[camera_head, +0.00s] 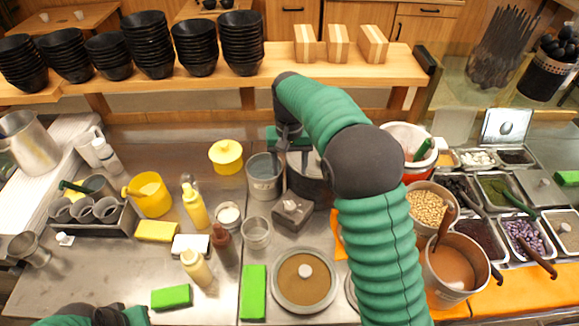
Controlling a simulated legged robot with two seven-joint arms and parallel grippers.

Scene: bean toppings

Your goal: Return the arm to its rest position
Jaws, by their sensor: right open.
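My right arm (375,235) rises from the bottom right, bends at a dark elbow and reaches toward the back middle of the counter. My right gripper (291,150) points down beside the dark pot (310,185) and the grey metal pot (264,184). It is open, with nothing seen between its fingers; the arm hides part of the area behind it. A dark and green part of my left arm (95,315) shows at the bottom left edge. Its fingers cannot be made out.
Black bowl stacks (197,50) and wooden blocks (338,42) stand on the back shelf (280,68). Topping trays (527,235) and a bean pot (428,207) lie right of my arm. Bottles, a lidded pot (303,281) and green blocks (254,292) crowd the front.

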